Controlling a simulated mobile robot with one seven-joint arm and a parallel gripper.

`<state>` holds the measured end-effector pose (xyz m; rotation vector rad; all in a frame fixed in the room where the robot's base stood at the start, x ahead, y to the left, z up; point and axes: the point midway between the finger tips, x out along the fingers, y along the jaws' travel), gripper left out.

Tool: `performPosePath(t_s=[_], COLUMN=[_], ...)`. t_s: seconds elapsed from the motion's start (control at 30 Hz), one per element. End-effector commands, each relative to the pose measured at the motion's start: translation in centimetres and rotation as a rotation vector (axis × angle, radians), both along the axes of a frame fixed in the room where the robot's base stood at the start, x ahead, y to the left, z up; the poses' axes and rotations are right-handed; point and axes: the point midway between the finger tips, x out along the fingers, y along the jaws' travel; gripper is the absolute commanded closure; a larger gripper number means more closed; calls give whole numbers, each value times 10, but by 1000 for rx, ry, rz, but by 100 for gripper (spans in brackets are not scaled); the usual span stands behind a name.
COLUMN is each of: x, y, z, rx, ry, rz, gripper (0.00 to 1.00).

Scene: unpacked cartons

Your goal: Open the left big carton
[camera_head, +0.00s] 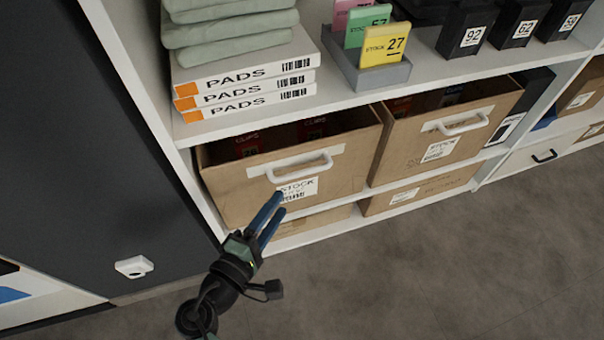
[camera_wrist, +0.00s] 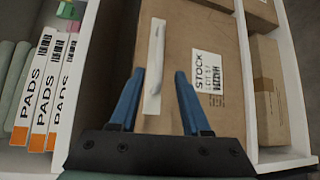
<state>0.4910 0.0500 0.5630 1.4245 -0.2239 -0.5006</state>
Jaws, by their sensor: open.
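The left big carton (camera_head: 228,190) is a brown open-topped box with a white handle (camera_head: 300,168) and a STOCK label on its front. It stands on a white shelf, below the PADS boxes. My gripper (camera_head: 268,215) is in front of its lower front face, blue fingers pointing at the label. In the wrist view the carton (camera_wrist: 205,50) fills the middle, and its white handle (camera_wrist: 155,60) shows ahead of my gripper (camera_wrist: 158,98). The fingers are apart with the handle's near end in view between them. I cannot tell whether they touch the carton.
A second carton (camera_head: 405,150) with a handle stands close on the right. Flat boxes (camera_head: 400,197) lie on the shelf below. Stacked PADS boxes (camera_head: 245,85) stand on the shelf above. A dark panel (camera_head: 90,150) bounds the left. The floor (camera_head: 420,270) in front is clear.

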Motion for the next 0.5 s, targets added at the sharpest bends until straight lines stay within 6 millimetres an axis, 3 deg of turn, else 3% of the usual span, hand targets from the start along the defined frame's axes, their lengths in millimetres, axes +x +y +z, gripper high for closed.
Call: performPosePath(t_s=[0.3, 0.5], x=[59, 86], y=[-32, -45], z=[-12, -16], rx=[3, 3], ry=[-3, -2], rz=[-4, -3], gripper=[53, 53])
